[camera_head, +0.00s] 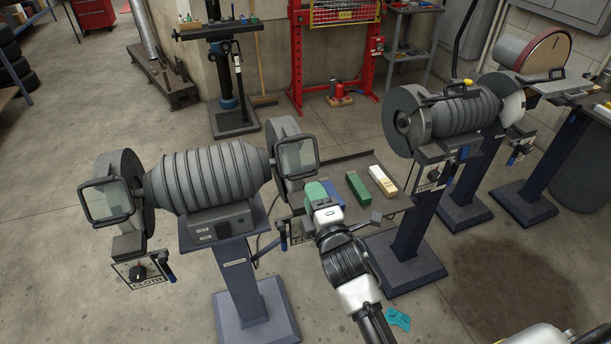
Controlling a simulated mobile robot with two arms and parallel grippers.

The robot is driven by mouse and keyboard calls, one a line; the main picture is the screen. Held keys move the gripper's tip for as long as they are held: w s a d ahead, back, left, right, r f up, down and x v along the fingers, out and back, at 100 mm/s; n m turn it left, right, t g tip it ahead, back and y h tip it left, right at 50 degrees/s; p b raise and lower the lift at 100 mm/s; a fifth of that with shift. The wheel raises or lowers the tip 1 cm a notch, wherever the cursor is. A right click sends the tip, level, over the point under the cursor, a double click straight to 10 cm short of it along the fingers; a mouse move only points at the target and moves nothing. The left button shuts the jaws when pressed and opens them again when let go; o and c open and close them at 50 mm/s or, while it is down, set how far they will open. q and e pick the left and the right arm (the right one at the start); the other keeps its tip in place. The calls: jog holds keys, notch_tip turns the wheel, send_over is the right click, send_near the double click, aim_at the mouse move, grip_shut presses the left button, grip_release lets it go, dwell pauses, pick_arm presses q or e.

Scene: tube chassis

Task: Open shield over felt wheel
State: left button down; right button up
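A grey double-ended polishing machine (215,178) stands on a dark pedestal at left. Its left wheel has a framed clear shield (107,202), with a label reading CLOTH below. Its right wheel has another framed clear shield (297,157), standing in front of the wheel housing. The panel below that one is partly hidden by my arm, and I cannot read a felt label.
A second grey machine (455,115) stands on a pedestal at right, and a disc sander (545,55) behind it. A green bar (359,189) and a white bar (383,181) lie on a tray between the machines. Open concrete floor lies at front left.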

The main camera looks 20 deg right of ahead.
aim_at(300, 160)
jog(key=w, duration=0.5)
jog(key=shift+w+a+r+p, duration=0.15)
jog(key=shift+w+r+p, duration=0.1)
jog(key=shift+w+p, duration=0.1)
grip_shut()
